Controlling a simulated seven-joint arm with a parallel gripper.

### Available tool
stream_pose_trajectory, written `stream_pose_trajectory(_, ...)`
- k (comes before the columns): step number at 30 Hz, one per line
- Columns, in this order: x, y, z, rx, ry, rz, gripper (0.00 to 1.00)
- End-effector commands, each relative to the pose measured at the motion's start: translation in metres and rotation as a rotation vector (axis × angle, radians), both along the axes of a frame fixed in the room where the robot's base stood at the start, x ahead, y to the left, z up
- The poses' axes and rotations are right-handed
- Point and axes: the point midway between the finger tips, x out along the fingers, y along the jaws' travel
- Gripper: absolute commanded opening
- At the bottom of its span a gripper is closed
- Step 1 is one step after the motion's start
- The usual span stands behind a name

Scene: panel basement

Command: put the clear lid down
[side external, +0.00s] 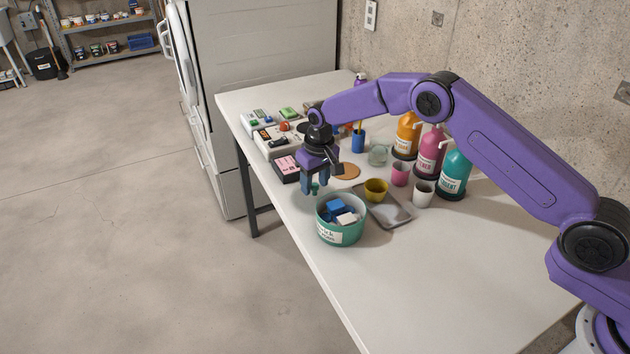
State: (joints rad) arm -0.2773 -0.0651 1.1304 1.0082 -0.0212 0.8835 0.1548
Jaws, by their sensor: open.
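My gripper (318,187) points down just behind the upper left rim of a green labelled tub (340,236). Its blue-grey fingers are open. A small green piece (315,189) shows between or just behind the fingertips; I cannot tell whether it is the knob of the clear lid or touches a finger. The lid's clear sheet cannot be made out at this size. The tub stands upright and holds blue and white blocks (346,218).
A grey tray (393,215) lies right of the tub, with a yellow cup (376,190) by it. Pink and white cups, a clear glass vessel (378,155) and several pump bottles (430,150) stand behind. Boxes (287,168) crowd the left. The near table (430,290) is clear.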

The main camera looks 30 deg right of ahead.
Motion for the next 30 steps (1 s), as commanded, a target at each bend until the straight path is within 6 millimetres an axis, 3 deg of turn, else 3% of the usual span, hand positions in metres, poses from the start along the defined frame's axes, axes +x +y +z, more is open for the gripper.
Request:
stream_pose_trajectory(5, -0.001, 0.000, 0.017, 0.001, -0.003, 0.000, 0.48)
stream_pose_trajectory(18, -0.011, -0.002, 0.099, 0.001, -0.003, 0.000, 0.48)
stream_pose_trajectory(24, -0.013, -0.003, 0.118, 0.000, -0.001, 0.000, 0.48)
stream_pose_trajectory(30, -0.014, -0.003, 0.122, 0.000, 0.000, 0.000, 0.48)
